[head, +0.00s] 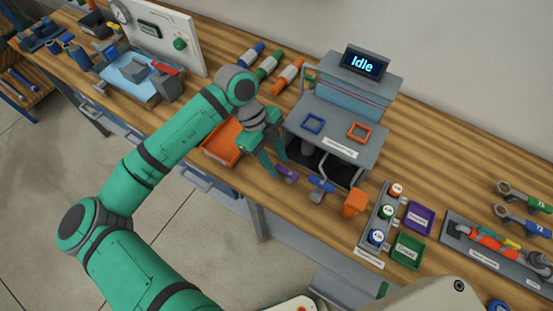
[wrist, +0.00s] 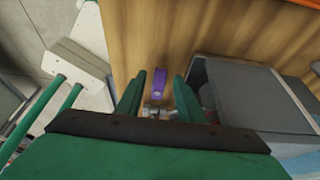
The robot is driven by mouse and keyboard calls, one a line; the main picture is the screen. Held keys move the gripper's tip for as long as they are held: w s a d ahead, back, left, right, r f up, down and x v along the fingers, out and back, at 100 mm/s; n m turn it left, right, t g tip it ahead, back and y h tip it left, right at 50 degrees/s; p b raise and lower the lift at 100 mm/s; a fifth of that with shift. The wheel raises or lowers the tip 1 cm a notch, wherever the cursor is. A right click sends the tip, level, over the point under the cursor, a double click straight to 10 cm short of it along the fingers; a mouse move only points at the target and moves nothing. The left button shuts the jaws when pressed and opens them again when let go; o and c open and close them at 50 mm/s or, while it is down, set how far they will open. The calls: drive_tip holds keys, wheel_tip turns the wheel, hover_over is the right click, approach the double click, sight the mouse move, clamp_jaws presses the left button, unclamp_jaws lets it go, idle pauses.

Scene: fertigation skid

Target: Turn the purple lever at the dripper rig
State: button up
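The purple lever (head: 287,172) sits at the front lower left of the grey dripper rig (head: 340,135), near the bench's front edge. My gripper (head: 273,164) is just left of the lever in the head view, fingers pointing down. In the wrist view the purple lever (wrist: 159,80) shows in the gap between the two green fingers of my gripper (wrist: 158,76). The fingers are open, with clear space on both sides of the lever. I cannot tell how far the lever lies beyond the fingertips. The rig's screen (head: 367,62) reads "Idle".
A blue lever (head: 321,185) is right of the purple one, then an orange block (head: 354,203). An orange tray (head: 222,142) lies left of my gripper. A rack of capped bottles (head: 369,217) and purple and green trays stand farther right.

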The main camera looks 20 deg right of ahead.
drive_tip(key=v, duration=1)
drive_tip(key=shift+r, duration=0.35)
